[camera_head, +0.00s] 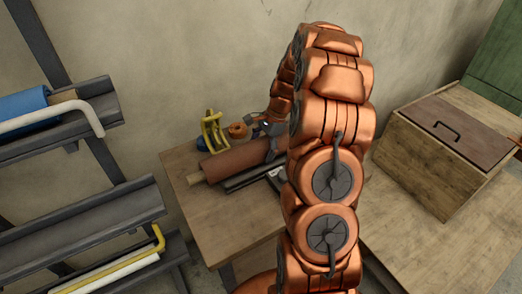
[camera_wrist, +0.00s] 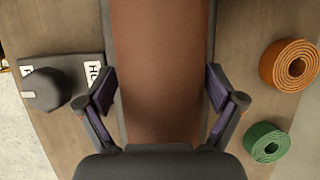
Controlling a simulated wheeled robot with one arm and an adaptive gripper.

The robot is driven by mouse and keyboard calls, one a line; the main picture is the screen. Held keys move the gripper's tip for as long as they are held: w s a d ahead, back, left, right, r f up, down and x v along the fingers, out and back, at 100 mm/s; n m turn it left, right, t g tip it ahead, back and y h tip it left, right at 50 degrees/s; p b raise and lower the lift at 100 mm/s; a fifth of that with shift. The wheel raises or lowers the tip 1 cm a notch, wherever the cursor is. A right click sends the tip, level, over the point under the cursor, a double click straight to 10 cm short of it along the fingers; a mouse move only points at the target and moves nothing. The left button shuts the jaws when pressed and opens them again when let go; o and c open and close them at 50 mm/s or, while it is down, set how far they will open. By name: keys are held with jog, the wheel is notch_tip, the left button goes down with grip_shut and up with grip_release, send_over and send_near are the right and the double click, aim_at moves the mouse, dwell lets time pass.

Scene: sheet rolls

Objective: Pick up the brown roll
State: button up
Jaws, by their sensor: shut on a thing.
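The brown roll (camera_head: 236,160) lies on the wooden table in the head view, with a pale core end showing at its left. In the wrist view the brown roll (camera_wrist: 158,70) runs lengthwise up the middle of the picture. My gripper (camera_wrist: 160,90) has one finger on each side of it, closed around its width. In the head view my gripper (camera_head: 270,135) is at the right part of the roll, and my arm hides the roll's far right end. I cannot tell whether the roll touches the surface below.
An orange coil (camera_wrist: 289,65) and a green coil (camera_wrist: 266,142) lie right of the roll in the wrist view. A yellow stand (camera_head: 212,130) is behind it in the head view. A rack with a blue roll (camera_head: 24,104) stands left; a wooden box (camera_head: 440,150) is right.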

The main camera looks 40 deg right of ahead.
jog(key=c, duration=0.3)
jog(key=shift+c, duration=0.3)
jog(key=shift+r, duration=0.15)
